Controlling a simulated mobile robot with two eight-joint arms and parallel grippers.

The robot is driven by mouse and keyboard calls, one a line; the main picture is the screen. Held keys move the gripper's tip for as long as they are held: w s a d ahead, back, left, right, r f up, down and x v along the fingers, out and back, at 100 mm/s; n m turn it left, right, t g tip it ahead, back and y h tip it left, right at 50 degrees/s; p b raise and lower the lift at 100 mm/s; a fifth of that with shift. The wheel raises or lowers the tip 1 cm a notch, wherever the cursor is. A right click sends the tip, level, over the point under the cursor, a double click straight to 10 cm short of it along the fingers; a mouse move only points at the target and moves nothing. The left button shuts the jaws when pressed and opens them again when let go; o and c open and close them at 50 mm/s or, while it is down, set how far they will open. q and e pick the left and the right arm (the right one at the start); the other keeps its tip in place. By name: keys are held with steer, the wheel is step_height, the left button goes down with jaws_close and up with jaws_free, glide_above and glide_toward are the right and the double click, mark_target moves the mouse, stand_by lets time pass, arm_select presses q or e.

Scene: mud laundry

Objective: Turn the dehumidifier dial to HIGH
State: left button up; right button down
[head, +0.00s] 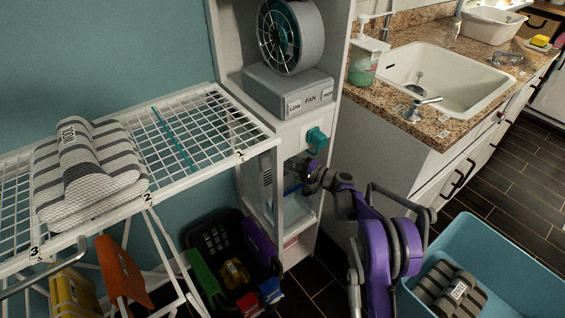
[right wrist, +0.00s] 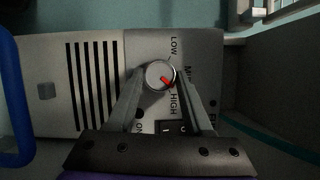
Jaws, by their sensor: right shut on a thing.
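The dehumidifier (right wrist: 50,60) is a pale grey unit with dark vent slots. It stands in the tall cabinet, mostly hidden by my right gripper (head: 310,175) in the head view. In the right wrist view its round dial (right wrist: 155,72) has a red pointer mark angled to the lower right, between the MED and HIGH labels and not squarely on HIGH. The LOW label is at the top. My right gripper (right wrist: 161,82) is shut on the dial, one finger on each side. My left gripper is not in view.
A wire rack (head: 205,125) with a striped towel (head: 90,170) stands left. A sink counter (head: 440,130) and a blue tub (head: 510,265) are right. A dark crate (head: 215,240) stands below.

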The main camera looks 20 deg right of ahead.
steer(key=shift+f+m+t+y+b, duration=0.1)
steer(key=shift+m+t+y+b, duration=0.2)
steer(key=shift+m, duration=0.7)
steer(key=shift+f+m+t+y+b, duration=0.1)
steer(key=shift+m+t+b, duration=0.3)
steer(key=shift+m, duration=0.6)
steer(key=shift+c, duration=1.5)
jaws_free()
steer(key=shift+s, duration=0.1)
steer(key=p+v, duration=0.1)
steer(key=v, duration=0.9)
steer(key=shift+s+d, duration=0.15)
steer(key=shift+s, duration=0.1)
